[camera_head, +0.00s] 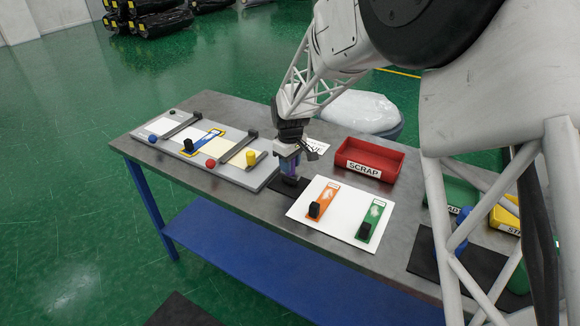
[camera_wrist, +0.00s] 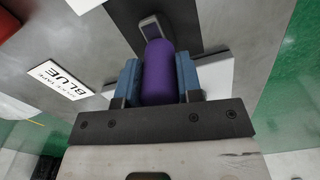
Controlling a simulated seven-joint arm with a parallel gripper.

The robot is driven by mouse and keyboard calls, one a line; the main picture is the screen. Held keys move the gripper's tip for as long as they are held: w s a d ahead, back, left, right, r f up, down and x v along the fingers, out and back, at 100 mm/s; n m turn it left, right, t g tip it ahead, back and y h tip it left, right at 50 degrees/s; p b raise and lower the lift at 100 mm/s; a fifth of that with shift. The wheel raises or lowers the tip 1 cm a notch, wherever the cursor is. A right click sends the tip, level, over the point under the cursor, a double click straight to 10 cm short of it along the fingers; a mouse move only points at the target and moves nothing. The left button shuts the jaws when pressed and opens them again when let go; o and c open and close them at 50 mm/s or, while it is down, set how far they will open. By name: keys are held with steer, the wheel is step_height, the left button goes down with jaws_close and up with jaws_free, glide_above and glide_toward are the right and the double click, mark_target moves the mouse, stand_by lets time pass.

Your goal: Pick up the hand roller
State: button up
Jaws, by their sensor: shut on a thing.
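The hand roller shows as a purple cylinder, likely its handle (camera_wrist: 158,75), between my gripper's blue fingers in the wrist view. A small grey end piece (camera_wrist: 150,24) shows past the purple part. In the head view the purple part (camera_head: 289,166) is partly hidden by my gripper (camera_head: 287,160). My gripper (camera_wrist: 159,85) is shut on the purple part, one finger on each side. The roller is at or just above a small black mat (camera_head: 285,192); I cannot tell whether it touches the mat.
A red scrap bin (camera_head: 369,171) stands to the right. A white board (camera_head: 308,219) with orange and green strips lies in front. A long grey fixture (camera_head: 255,181) with strips and coloured knobs is left. A BLUE label card (camera_wrist: 59,79) lies close by. Green and yellow bins stand far right.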

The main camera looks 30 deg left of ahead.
step_height(320, 180, up, 10)
steer(key=shift+f, duration=0.1)
stand_by(0.4)
stand_by(0.6)
steer(key=w+a, duration=0.1)
steer(key=a, duration=3.9)
steer(key=shift+w, duration=0.2)
